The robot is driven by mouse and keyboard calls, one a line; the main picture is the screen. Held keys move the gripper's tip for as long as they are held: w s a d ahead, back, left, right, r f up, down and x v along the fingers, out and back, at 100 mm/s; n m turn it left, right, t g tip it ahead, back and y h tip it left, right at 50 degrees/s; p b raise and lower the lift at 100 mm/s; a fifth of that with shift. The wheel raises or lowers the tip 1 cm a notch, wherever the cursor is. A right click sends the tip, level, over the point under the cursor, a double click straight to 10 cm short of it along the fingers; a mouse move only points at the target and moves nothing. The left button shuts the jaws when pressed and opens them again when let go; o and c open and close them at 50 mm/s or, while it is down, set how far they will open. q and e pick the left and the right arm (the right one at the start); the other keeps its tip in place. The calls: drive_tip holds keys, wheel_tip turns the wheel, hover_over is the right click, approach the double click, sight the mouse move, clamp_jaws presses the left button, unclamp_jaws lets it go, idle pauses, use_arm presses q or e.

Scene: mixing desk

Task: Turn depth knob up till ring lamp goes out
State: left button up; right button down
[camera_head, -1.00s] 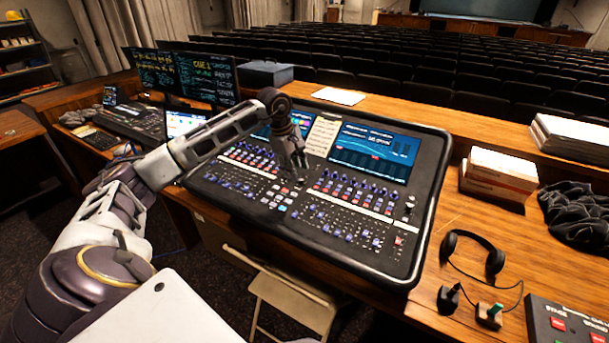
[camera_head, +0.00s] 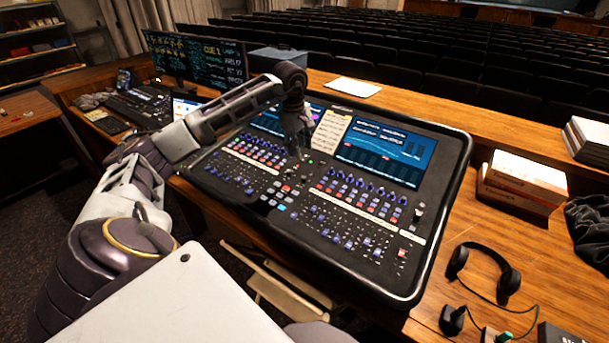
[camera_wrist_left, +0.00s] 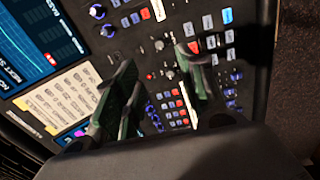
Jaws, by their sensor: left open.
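The mixing desk (camera_head: 428,225) is a wide dark console with rows of small knobs and coloured buttons below its screens. My left gripper (camera_head: 294,152) is over the middle of the desk, below the paper strip between the screens. In the left wrist view my left gripper (camera_wrist_left: 157,57) is open, its two dark fingers apart. A small grey knob (camera_wrist_left: 159,45) shows between the fingertips; I cannot read its label or tell whether it is the depth knob. I cannot make out which light is the ring lamp. My right gripper is not in view.
Monitors (camera_head: 216,62) stand at the back left. Stacked boxes (camera_head: 522,184), headphones (camera_head: 508,280) and dark cloth (camera_head: 590,225) lie on the wooden desk at the right. A folding chair (camera_head: 285,290) stands in front. Air above the console is clear around my left arm.

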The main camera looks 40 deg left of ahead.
sight(304, 177)
use_arm(q)
drive_tip(key=f, duration=0.4)
drive_tip(key=w+f+p, duration=0.1)
drive_tip(key=f, duration=0.4)
drive_tip(key=w+f, duration=0.1)
drive_tip(key=f, duration=0.3)
drive_tip(key=shift+f+p, duration=0.35)
drive_tip(key=shift+c, duration=0.5)
clamp_jaws()
